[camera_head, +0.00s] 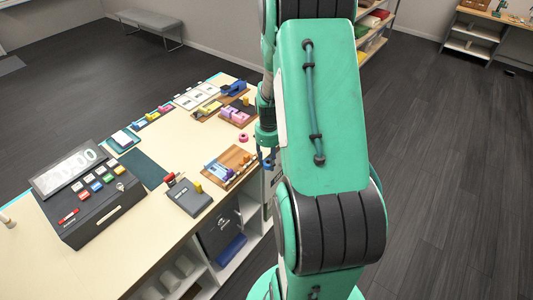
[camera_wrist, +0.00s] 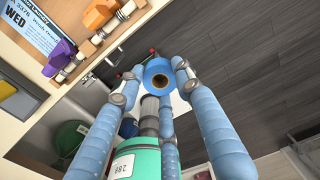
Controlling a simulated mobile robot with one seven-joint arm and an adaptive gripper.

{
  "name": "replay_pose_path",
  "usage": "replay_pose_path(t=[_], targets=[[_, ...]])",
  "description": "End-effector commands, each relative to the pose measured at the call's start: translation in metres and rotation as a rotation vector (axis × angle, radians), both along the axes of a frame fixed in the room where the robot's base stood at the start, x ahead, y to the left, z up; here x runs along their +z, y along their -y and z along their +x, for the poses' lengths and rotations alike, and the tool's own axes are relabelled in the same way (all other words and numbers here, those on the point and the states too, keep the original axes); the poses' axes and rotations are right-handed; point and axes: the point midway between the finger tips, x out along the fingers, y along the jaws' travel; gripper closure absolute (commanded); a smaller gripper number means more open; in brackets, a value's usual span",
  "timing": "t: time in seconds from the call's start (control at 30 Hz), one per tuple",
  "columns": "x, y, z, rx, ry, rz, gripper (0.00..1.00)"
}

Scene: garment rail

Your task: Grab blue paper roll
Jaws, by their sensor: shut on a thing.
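The blue paper roll (camera_wrist: 151,67) shows end-on in the wrist view, with a brown core and a dark hole. It sits between the fingers of my gripper (camera_wrist: 157,76), which is shut on it. The blue padded fingers reach in from the lower left, the bottom and the right. In the head view my gripper (camera_head: 267,159) hangs by the counter's right edge, partly covered by my green arm. The roll cannot be made out there.
Open shelves lie under the counter's front. Dark floor (camera_head: 450,180) is free at the right. A grey bench (camera_head: 150,22) stands far off.

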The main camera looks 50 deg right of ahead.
Motion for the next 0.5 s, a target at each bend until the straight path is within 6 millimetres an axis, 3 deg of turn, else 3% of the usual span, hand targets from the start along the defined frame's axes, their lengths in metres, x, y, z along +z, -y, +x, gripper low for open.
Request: replay_pose_path(t=[0.2,0.5], targets=[[0.002,-0.012,-0.013,0.0,0.001,-0.001,0.89],[0.003,-0.016,-0.017,0.0,0.001,-0.001,0.89]])
